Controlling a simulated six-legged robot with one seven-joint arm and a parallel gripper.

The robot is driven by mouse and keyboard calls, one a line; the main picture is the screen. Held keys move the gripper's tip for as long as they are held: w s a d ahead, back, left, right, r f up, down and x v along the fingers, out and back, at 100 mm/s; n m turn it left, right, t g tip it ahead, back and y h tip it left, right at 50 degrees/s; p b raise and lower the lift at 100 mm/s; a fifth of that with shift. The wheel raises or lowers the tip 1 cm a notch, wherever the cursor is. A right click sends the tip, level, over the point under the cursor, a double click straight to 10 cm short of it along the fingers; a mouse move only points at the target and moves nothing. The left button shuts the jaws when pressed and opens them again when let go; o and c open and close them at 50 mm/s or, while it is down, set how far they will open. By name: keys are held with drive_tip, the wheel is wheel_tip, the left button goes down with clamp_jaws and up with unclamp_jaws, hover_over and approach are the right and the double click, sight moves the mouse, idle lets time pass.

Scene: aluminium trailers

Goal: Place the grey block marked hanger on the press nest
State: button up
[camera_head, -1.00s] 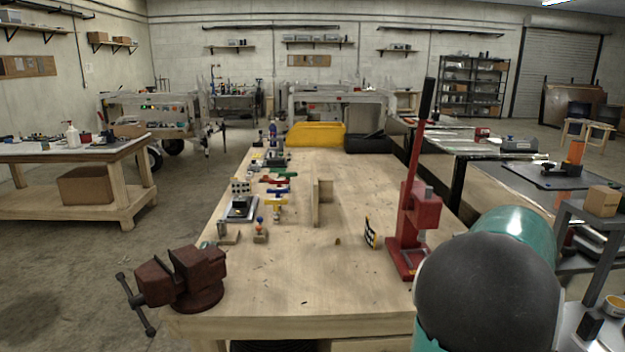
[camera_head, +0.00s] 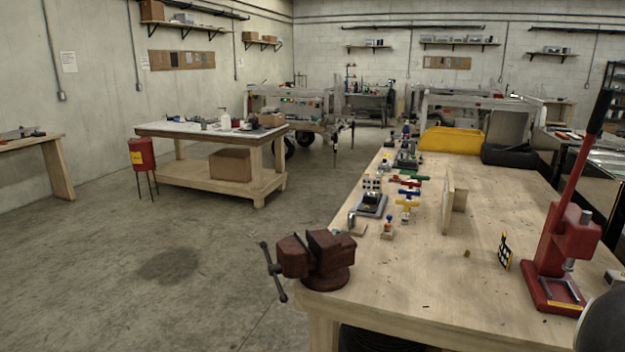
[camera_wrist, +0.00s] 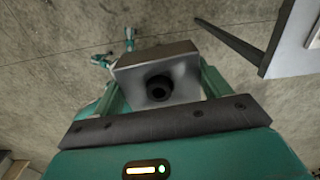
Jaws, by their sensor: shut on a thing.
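The grey block (camera_wrist: 185,61) is between the fingers of my gripper (camera_wrist: 157,82) in the wrist view. My gripper is outside the head view, apart from the press.
A dark red vise (camera_head: 318,258) is at the bench's near left corner. An upright wooden board (camera_head: 447,203) and several coloured parts stand farther back. The bench top (camera_head: 400,268) between vise and press is mostly clear.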

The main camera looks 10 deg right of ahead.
drive_tip(key=w+a+f+n, duration=0.7)
drive_tip(key=w+a+n, duration=0.2)
drive_tip(key=w+n, duration=0.25)
drive_tip(key=w+a+f+n, duration=0.7)
drive_tip(key=w+a+n, duration=0.25)
drive_tip(key=w, duration=0.35)
drive_tip(key=w+a+f+n, duration=0.2)
drive_tip(key=a+f+n, duration=0.2)
drive_tip(key=a, duration=0.5)
drive_tip(key=w+a+f+n, duration=0.3)
drive_tip(key=a+f+n, duration=0.1)
drive_tip(key=a+n, duration=0.5)
drive_tip(key=w+a+f+n, duration=0.3)
drive_tip(key=a+n, duration=0.3)
drive_tip(key=a, duration=0.3)
drive_tip(key=shift+f+n, duration=0.3)
drive_tip(key=shift+f, duration=0.25)
drive_tip(key=shift+a, duration=0.1)
